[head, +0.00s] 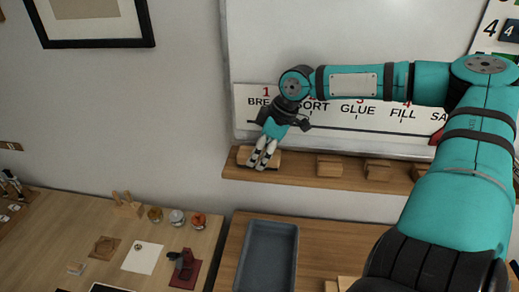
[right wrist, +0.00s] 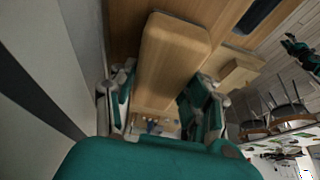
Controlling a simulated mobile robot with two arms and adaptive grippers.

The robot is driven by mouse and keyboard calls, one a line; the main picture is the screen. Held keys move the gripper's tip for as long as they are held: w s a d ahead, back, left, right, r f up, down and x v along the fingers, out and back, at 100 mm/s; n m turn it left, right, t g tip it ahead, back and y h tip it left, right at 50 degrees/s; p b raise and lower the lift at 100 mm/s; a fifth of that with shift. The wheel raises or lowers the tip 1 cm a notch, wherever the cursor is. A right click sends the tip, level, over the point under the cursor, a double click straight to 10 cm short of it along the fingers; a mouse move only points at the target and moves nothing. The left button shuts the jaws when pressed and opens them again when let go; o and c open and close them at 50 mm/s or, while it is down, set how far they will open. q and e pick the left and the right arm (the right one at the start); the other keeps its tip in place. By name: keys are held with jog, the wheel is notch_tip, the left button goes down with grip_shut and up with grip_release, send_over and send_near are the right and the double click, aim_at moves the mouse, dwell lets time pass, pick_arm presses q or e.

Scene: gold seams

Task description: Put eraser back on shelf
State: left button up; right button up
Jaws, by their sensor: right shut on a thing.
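My right gripper (head: 262,164) is at the left end of the wooden shelf (head: 300,179) under the whiteboard. It is shut on the eraser (head: 244,155), a light wooden block with rounded edges. In the right wrist view the eraser (right wrist: 172,55) lies between the two fingers of the gripper (right wrist: 155,105). The eraser is at the shelf's left end, on or just above its surface; I cannot tell if it touches. The fingers hide its middle in the head view. My left gripper does not show in the head view.
Several wooden blocks (head: 329,166) stand along the shelf to the right. The whiteboard (head: 380,40) with a lettered strip (head: 330,104) is close behind. Below are a grey tray (head: 268,258) and a table (head: 60,225) with jars and small tools.

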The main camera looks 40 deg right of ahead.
jog(key=shift+f, duration=0.15)
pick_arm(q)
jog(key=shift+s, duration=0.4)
pick_arm(e)
jog(key=shift+f, duration=0.1)
jog(key=o, duration=0.7)
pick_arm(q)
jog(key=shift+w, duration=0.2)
pick_arm(e)
jog(key=shift+o, duration=0.2)
jog(key=shift+r, duration=0.2)
jog(key=shift+d+r, duration=0.1)
jog(key=shift+r, duration=0.05)
pick_arm(q)
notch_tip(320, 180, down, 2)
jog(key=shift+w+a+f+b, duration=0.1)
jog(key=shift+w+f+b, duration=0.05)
jog(key=shift+b, duration=1.1)
pick_arm(e)
jog(key=v, duration=1.1)
jog(key=shift+r, duration=0.3)
